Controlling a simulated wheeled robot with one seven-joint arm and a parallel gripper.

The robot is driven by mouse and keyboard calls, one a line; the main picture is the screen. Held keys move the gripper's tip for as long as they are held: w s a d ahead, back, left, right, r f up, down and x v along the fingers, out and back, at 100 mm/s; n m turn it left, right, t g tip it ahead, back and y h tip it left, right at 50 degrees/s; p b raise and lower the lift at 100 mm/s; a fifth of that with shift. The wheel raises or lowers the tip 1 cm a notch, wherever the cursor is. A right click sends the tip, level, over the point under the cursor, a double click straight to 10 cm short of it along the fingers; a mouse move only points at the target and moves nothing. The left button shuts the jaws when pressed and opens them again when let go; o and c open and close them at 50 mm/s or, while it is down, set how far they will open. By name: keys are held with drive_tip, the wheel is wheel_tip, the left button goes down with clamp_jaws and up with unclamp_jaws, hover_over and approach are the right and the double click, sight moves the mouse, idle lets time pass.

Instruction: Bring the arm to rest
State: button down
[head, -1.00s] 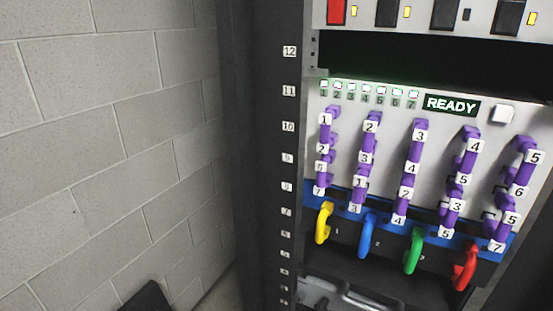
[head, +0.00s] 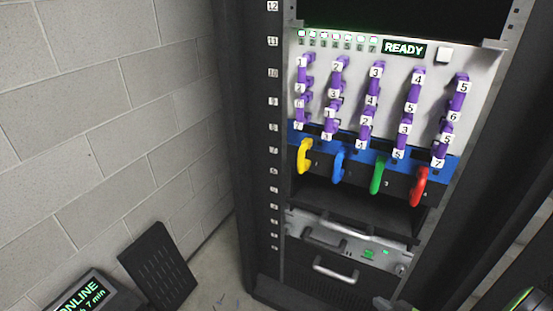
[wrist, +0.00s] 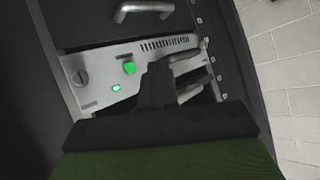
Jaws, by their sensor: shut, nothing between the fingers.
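My gripper (wrist: 158,75) shows in the wrist view as two dark fingers pressed together, shut and empty. It points toward a grey unit (wrist: 120,80) with a green button (wrist: 129,68), a lit green lamp (wrist: 116,88) and a vented edge. I cannot tell whether the fingertips touch it.
The rack (head: 260,130) holds a panel (head: 400,60) reading READY, purple numbered links, and yellow, blue, green and red handles. Below is a drawer handle (head: 335,270). A box (head: 85,295) reading ONLINE and a dark slotted panel (head: 158,265) stand by the block wall (head: 110,110).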

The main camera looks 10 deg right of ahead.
drive_tip(key=a+r+n+g, duration=0.25)
drive_tip(key=a+r, duration=0.55)
drive_tip(key=r, duration=0.4)
drive_tip(key=a+r+n+g, duration=0.2)
drive_tip(key=a+r+g, duration=0.2)
drive_tip(key=a+r, duration=0.5)
drive_tip(key=s+a+r+m+h, duration=0.3)
drive_tip(key=s+a+r+m, duration=0.1)
drive_tip(key=s+r, duration=1.05)
wheel_tip(320, 180, up, 14)
drive_tip(key=s+p, duration=0.1)
drive_tip(key=p, duration=1.3)
drive_tip(key=shift+s+m+t, duration=0.3)
drive_tip(key=shift+m+t, duration=0.05)
drive_tip(key=shift+f, duration=0.1)
